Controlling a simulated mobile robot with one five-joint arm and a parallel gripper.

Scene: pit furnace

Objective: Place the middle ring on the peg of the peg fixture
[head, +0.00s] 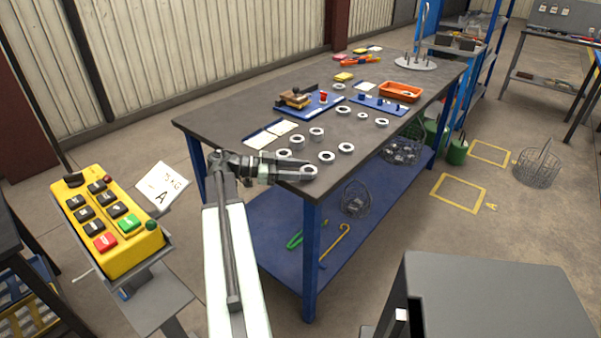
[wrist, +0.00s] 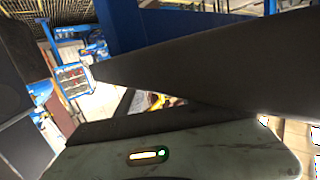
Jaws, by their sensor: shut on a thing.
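My gripper (head: 300,173) is over the near corner of the workbench, shut on a grey metal ring (head: 309,170) at its fingertips. I cannot tell whether this is the middle ring, or how far above the bench top it is. A blue plate with short upright pegs (head: 371,104), which looks like the peg fixture, lies farther back on the bench, beyond and right of my gripper. In the wrist view a dark finger and the grey-green gripper body fill most of the picture; the held ring is not clearly visible there.
Several loose rings (head: 327,156) lie on the bench (head: 235,112) near my gripper and toward the fixture. A blue fixture with a red knob (head: 323,97) stands left of the pegged plate, and an orange tray (head: 401,91) behind it. A yellow button box (head: 108,212) stands at left.

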